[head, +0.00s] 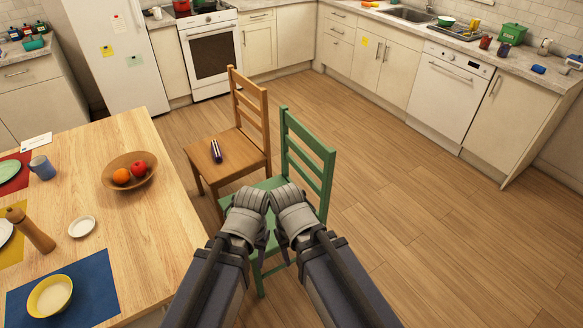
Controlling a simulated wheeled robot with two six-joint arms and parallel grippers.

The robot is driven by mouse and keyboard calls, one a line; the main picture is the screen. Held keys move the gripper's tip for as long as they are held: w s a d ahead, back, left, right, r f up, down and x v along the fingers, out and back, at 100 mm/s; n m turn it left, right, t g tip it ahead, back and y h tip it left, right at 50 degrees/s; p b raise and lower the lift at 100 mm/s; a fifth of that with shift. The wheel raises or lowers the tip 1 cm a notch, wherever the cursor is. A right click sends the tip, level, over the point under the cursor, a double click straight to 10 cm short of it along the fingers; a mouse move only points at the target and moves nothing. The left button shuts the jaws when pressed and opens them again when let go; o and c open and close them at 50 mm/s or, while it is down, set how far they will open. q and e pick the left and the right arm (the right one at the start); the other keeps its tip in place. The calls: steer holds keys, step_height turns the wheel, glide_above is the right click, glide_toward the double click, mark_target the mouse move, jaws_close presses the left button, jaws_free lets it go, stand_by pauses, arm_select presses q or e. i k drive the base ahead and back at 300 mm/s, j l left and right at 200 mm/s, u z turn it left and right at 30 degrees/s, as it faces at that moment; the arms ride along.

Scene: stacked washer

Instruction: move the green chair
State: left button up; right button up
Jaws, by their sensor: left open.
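The green chair (309,160) stands upright on the wooden floor to the right of the table, its slatted back facing right. My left gripper (247,212) and my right gripper (292,208) are side by side over its seat, in front of the backrest. They hide much of the seat and some of the legs. The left gripper is open. The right gripper's jaws are hidden, and I cannot tell whether either gripper touches the chair.
The dining table (182,235) with dishes and a fruit bowl (129,171) is close on the left. Open floor (420,230) lies right, bounded by kitchen cabinets and a dishwasher (447,93).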

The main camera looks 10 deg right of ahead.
mark_target(328, 155)
steer(key=l+u, duration=0.15)
steer(key=u, duration=0.2)
steer(key=i+l+u, duration=0.1)
steer(key=u, duration=0.3)
steer(key=l+u, duration=0.2)
steer(key=u, duration=0.15)
steer(key=l+u, duration=0.2)
steer(key=l, duration=0.35)
steer(key=l+u, duration=0.25)
steer(key=l, duration=0.25)
steer(key=k+l+u, duration=0.2)
steer(key=l, duration=0.35)
steer(key=l+u, duration=0.25)
steer(key=l, duration=0.25)
steer(key=k+l, duration=0.1)
steer(key=l, duration=0.3)
steer(key=k+l, duration=0.1)
steer(key=l, duration=0.3)
steer(key=k+l, duration=0.1)
steer(key=l, duration=0.25)
steer(key=k+l, duration=0.1)
steer(key=l, duration=0.3)
steer(key=k+l, duration=0.1)
steer(key=l, duration=0.3)
